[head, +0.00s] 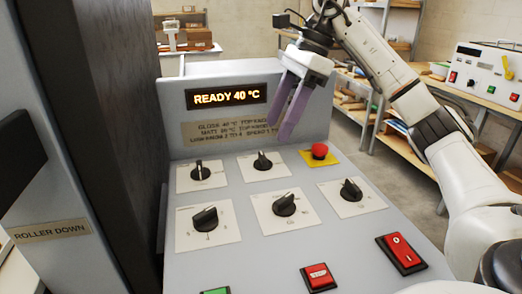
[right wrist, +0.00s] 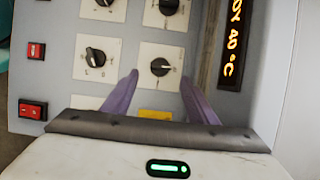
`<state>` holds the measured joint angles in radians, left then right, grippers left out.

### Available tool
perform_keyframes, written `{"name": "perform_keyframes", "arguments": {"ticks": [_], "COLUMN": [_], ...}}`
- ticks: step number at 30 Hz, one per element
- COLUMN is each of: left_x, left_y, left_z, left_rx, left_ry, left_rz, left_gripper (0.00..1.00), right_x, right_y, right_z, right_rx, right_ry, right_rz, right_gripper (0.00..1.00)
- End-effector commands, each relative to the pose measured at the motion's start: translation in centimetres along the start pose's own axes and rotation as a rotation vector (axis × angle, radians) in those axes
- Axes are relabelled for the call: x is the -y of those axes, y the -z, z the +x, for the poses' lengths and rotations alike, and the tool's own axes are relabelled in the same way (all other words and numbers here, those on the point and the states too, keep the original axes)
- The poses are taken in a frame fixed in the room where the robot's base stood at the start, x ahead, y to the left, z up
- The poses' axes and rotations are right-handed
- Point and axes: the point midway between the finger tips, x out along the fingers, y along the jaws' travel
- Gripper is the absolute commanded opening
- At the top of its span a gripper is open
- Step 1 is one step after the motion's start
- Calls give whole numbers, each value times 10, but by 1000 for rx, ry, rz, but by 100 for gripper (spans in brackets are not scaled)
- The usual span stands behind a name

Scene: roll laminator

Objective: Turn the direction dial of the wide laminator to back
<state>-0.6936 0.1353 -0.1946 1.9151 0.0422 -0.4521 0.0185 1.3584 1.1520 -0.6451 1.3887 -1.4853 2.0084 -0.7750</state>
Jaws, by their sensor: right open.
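The wide laminator's grey panel (head: 258,237) carries several black dials on white plates. The upper row has a left dial (head: 200,171) and a right dial (head: 263,161). The lower row has a left dial (head: 205,218), a middle dial (head: 284,205) and a right dial (head: 351,190). Their labels are too small to read, so I cannot tell which is the direction dial. My right gripper (head: 281,131) is open and empty above the panel's back. In the right wrist view, the upper-right dial (right wrist: 160,67) appears between its purple fingertips (right wrist: 160,77), apart from them. My left gripper is out of view.
A red mushroom button (head: 319,151) on a yellow plate sits right of the upper dials. Red rocker switches (head: 401,253) and a green button (head: 216,291) line the front. The display (head: 227,97) reads READY 40 °C. A dark upright housing borders the panel's left.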

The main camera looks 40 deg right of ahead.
Motion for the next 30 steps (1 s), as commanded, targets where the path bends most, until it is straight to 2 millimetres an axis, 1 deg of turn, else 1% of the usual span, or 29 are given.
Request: {"name": "perform_keyframes", "arguments": {"ticks": [1,3,10,15,23,24,26,30], "left_x": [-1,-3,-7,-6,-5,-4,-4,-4], "left_y": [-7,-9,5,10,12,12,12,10], "left_z": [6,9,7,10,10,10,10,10], "left_rx": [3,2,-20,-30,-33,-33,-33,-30], "left_ry": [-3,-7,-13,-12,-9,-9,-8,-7], "left_rz": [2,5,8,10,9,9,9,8], "left_gripper": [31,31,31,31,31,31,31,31], "right_x": [0,-1,0,0,0,0,0,0], "right_y": [2,2,0,0,0,0,0,0], "right_z": [16,30,61,72,73,73,73,73], "right_rx": [-2,-2,-2,0,0,0,0,1], "right_ry": [-4,-5,-2,0,0,0,0,0], "right_rz": [-3,-3,-1,-1,-1,-1,-1,-1], "right_gripper": [53,53,53,53,53,50,40,16]}}
